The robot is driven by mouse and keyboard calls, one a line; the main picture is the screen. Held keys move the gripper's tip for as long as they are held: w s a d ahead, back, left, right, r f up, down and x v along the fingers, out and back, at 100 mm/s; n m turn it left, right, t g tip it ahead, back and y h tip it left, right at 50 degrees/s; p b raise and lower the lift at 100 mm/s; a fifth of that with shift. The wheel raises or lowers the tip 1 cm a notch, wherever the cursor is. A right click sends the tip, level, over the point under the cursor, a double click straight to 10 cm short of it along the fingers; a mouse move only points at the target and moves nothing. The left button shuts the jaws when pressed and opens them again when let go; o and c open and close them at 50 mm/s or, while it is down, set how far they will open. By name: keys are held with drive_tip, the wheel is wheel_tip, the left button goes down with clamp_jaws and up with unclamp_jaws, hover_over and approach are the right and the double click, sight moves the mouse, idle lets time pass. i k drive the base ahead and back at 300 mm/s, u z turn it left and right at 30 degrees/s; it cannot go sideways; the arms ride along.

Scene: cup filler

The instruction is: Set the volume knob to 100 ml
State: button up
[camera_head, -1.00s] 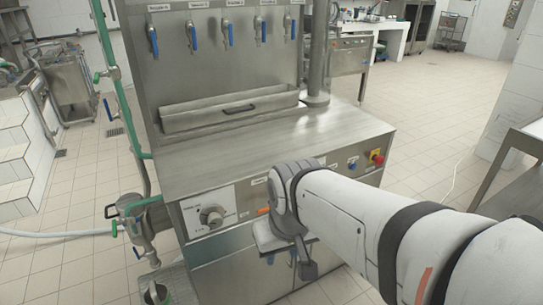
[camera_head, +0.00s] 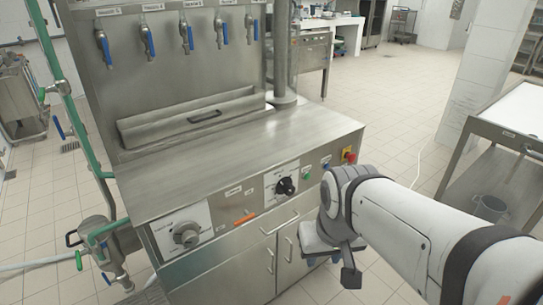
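The steel filling machine's front panel holds two dark-pointed round knobs on white dial plates. One knob (camera_head: 185,233) is at the left of the panel, silver-grey with a large plate. The other knob (camera_head: 286,186) is black and sits right of the middle. The labels and scale figures are too small to read, so I cannot tell which is the volume knob or its setting. My gripper (camera_head: 340,262) is in front of the panel's right part, right of and lower than the black knob, apart from both knobs. Its fingers are mostly hidden behind its own body, so its opening does not show.
A red emergency button (camera_head: 349,156) and small green and blue buttons are at the panel's right end. An orange-red switch (camera_head: 245,219) lies between the knobs. Cabinet handles (camera_head: 280,223) stick out below.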

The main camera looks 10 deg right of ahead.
sight(285, 186)
drive_tip(key=u, duration=0.05)
drive_tip(key=i, duration=1)
drive_tip(key=z, duration=0.45)
drive_tip(key=k, duration=0.7)
drive_tip(key=z, duration=0.35)
